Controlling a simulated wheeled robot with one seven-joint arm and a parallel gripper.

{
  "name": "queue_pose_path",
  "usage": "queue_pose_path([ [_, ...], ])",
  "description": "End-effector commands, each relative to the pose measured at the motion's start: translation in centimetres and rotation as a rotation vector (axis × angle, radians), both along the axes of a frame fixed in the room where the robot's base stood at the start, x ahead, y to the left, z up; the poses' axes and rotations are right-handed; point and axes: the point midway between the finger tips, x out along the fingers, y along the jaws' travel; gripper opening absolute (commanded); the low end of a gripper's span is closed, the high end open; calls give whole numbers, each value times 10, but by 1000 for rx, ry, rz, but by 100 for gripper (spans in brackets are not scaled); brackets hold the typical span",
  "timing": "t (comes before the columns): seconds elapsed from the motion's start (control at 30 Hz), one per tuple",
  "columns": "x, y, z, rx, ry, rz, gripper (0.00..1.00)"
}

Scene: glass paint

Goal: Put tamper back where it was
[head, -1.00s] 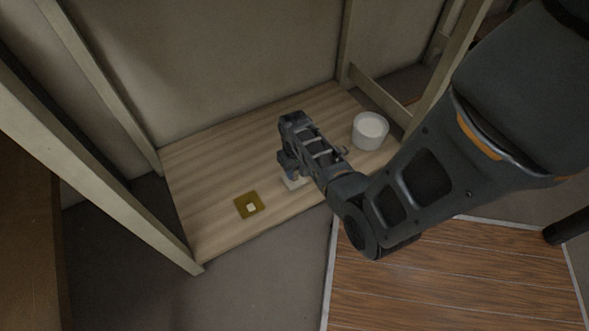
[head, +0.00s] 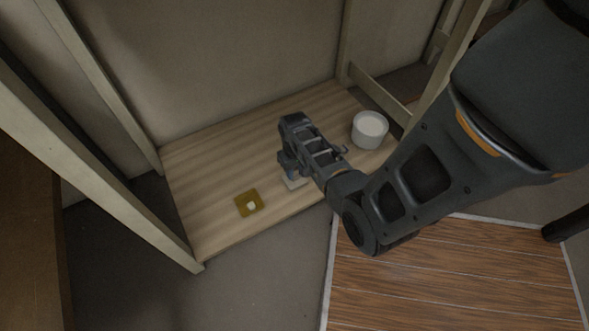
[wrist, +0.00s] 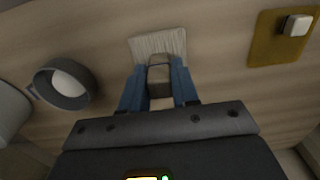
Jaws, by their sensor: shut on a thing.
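My gripper (head: 290,172) reaches down over the pale wooden board, toward its front middle. In the wrist view its two blue fingers (wrist: 160,88) are shut on a small grey-brown block, which I take to be the handle of the tamper (wrist: 160,74). A whitish, finely streaked square piece (wrist: 158,43) shows just beyond the fingers; its edge also shows below the gripper in the head view (head: 295,184). I cannot tell whether this piece is part of the tamper or lies under it. The gripper hides part of the tamper in the head view.
An olive square plate (head: 243,209) with a small white block (head: 251,205) lies left of the gripper. A white pot (head: 369,130) stands at the board's right. A grey cup (wrist: 66,88) is left in the wrist view. Wooden posts (head: 95,80) frame the board (head: 205,165).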

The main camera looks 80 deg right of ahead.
Motion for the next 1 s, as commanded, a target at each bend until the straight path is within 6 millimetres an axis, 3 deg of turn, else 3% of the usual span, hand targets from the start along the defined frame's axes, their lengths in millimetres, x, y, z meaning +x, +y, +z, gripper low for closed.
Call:
queue_pose_path([
  [0.87,0,0,-6,0,0,0,5],
  [0.9,0,0,-6,0,0,0,33],
  [1.0,0,0,-6,0,0,0,42],
])
